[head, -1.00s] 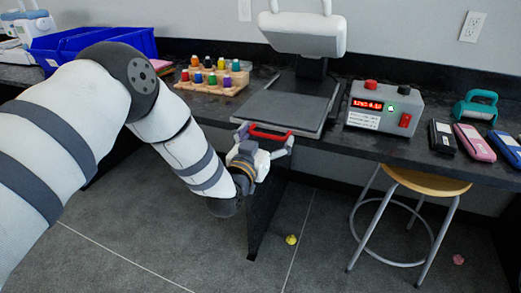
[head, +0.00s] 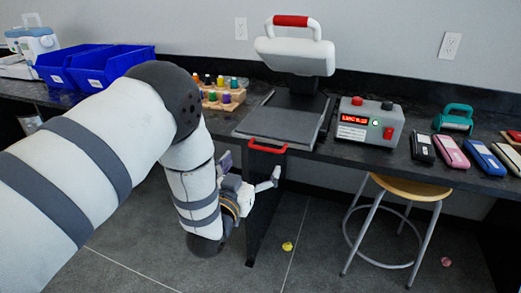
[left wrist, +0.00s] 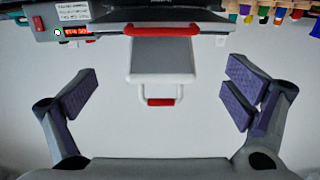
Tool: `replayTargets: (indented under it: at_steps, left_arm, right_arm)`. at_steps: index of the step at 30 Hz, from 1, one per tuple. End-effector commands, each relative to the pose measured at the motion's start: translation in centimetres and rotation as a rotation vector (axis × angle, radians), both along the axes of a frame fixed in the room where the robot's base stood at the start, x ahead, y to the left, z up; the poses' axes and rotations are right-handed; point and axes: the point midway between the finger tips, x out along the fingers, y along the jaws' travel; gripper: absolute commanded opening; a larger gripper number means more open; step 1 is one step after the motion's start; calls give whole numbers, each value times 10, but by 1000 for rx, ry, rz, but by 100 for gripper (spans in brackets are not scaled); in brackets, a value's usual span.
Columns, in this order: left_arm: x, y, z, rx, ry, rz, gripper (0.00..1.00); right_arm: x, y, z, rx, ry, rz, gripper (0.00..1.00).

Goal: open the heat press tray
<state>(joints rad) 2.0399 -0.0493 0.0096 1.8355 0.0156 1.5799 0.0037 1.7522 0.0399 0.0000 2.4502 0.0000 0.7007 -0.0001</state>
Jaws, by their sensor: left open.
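The heat press stands on the dark counter in the head view, its white upper part (head: 292,56) raised, with a red grip on top. Its flat grey tray (head: 282,122) lies below. The tray's red handle (head: 268,149) sticks out at the counter's front edge. In the left wrist view the tray handle (left wrist: 153,32) is at the top and the upper part's red grip (left wrist: 160,102) is lower. My left gripper (head: 250,170) is open and empty, below and in front of the tray handle, apart from it. Its fingers (left wrist: 160,80) are spread wide. My right gripper is out of view.
A grey control box (head: 367,122) with a red display stands right of the press. Blue bins (head: 95,65) and a wooden rack of coloured bottles (head: 222,97) are to the left. A stool (head: 405,188) stands under the counter. A dark support panel (head: 264,215) is beside my gripper.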

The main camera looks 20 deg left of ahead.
Motion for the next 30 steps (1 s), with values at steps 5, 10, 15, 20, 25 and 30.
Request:
replayTargets:
  at_steps: [5,10,15,20,25,30]
  left_arm:
    - [44,-1,-23,-1,28,0,96]
    - [82,-3,-21,-1,27,0,96]
    - [102,-3,-19,0,26,0,96]
    - [105,-4,-16,0,23,0,96]
    - [105,-4,-15,0,23,0,84]
    - [105,-4,-15,1,23,0,46]
  right_arm:
    - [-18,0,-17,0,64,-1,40]
    - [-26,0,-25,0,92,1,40]
    - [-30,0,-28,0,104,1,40]
    - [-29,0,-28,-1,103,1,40]
    - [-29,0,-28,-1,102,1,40]
    - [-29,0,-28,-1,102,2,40]
